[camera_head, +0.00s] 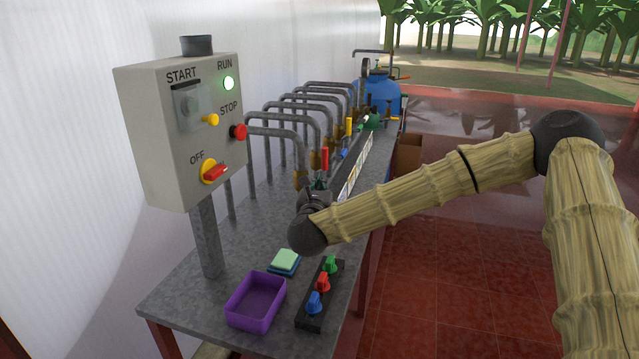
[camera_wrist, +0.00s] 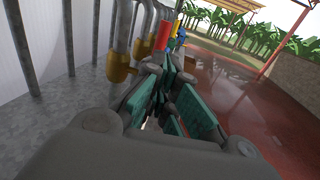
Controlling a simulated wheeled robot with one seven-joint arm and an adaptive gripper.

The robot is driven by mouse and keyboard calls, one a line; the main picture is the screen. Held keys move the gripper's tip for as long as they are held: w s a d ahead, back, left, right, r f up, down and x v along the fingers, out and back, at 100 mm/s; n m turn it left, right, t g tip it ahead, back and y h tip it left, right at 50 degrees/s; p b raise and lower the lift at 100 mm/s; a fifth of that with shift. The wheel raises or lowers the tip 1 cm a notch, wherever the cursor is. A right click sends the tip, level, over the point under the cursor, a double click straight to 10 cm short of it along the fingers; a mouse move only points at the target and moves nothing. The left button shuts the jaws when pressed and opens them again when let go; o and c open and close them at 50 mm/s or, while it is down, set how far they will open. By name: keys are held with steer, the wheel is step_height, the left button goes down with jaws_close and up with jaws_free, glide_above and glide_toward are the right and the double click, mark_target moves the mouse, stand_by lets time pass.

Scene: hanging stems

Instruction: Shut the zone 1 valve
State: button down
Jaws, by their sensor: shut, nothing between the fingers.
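A row of grey pipes along the bench carries brass valves with coloured handles. A yellow handle (camera_head: 348,127) stands upright farther along. The label strip (camera_head: 354,176) runs beside the row, but its writing is too small to read, so I cannot tell which valve is zone 1. My gripper (camera_head: 319,182) is shut and empty, just below and in front of the red handle. Its teal fingers (camera_wrist: 168,75) partly hide the valves beyond; contact cannot be told.
A control box (camera_head: 150,140) with buttons and a red switch stands at left. A purple tray (camera_head: 233,308), sponges (camera_head: 286,260) and a black strip with coloured knobs (camera_head: 313,322) lie on the near bench. A blue tank (camera_head: 380,92) stands at the far end.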

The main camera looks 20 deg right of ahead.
mark_target(325, 164)
steer(key=p+x, duration=0.4)
steer(key=x, duration=0.5)
steer(key=shift+w+r, duration=0.1)
steer(key=shift+w+d, duration=0.3)
steer(key=shift+w, duration=0.3)
